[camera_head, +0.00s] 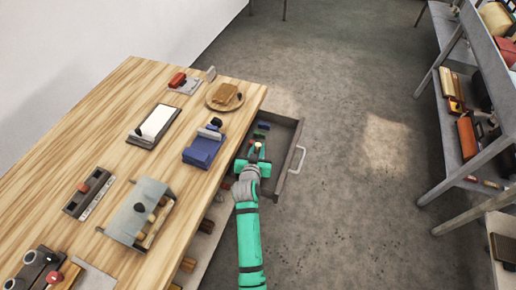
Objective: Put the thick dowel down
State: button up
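My gripper (257,154) is at the end of my teal arm, over the open grey drawer (289,163) at the right side of the table. A small tan round end shows between its fingers, which look closed on it. I take this to be the thick dowel (257,146). Most of the dowel is hidden by the fingers and wrist. Whether it touches the drawer floor is too small to tell.
The wooden table (115,130) bears a blue block-like device (204,150), a round wooden plate (213,104), a white pad on a dark board (155,125) and a grey metal holder (135,215). A loaded shelf (455,130) stands right. The floor between is clear.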

jog(key=o, duration=0.4)
jog(key=shift+s+f, duration=0.15)
jog(key=shift+f, duration=0.25)
jog(key=shift+c, duration=0.2)
jog(key=shift+f, duration=0.1)
jog(key=shift+r, duration=0.45)
jog(key=v, duration=1.2)
jog(key=shift+r, duration=0.45)
